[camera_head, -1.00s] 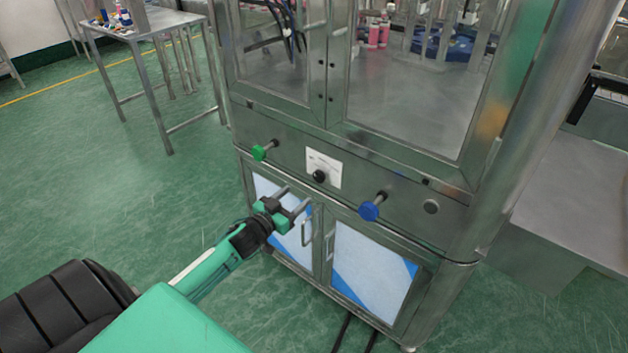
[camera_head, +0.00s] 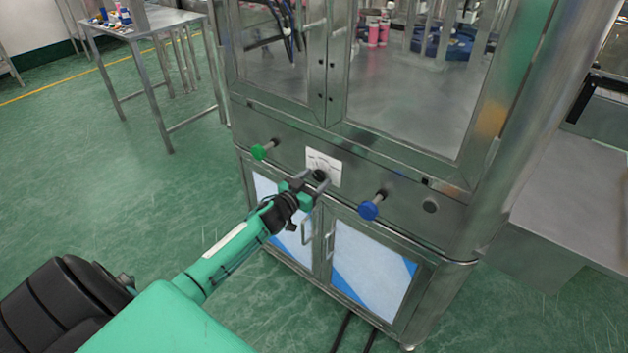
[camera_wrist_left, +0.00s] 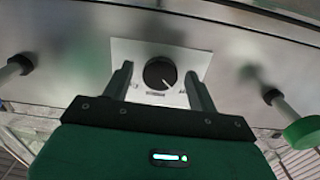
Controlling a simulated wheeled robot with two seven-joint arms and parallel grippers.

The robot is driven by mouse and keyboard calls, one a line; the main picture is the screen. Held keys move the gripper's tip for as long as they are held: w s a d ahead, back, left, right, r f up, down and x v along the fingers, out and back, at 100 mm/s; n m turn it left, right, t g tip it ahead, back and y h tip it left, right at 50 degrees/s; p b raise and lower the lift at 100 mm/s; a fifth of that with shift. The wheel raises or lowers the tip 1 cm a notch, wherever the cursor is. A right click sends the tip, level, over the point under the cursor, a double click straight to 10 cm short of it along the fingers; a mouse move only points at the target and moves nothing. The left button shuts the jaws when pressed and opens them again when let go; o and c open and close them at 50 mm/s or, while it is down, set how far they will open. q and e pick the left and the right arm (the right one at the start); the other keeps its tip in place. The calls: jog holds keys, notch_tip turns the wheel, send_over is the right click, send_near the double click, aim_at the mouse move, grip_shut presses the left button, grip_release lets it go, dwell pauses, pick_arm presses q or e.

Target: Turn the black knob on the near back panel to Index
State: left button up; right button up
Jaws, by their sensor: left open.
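The black knob (camera_head: 319,175) sits on a white label plate (camera_head: 325,160) on the steel panel of the machine. In the left wrist view the knob (camera_wrist_left: 159,73) shows whole, with a light pointer mark toward its lower right. The print on the plate (camera_wrist_left: 200,62) is too small to read. My left gripper (camera_head: 316,183) is open, with one finger on each side of the knob and a gap to each side. In the left wrist view the fingers (camera_wrist_left: 160,88) frame the knob without visible contact. My right gripper is not in view.
A green knob (camera_head: 260,151) sticks out left of the plate and a blue knob (camera_head: 370,209) sticks out right of it. Cabinet doors with handles (camera_head: 329,243) lie below. A steel table (camera_head: 150,22) stands at the back left.

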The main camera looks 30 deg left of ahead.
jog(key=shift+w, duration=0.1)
pick_arm(q)
jog(key=c, duration=1)
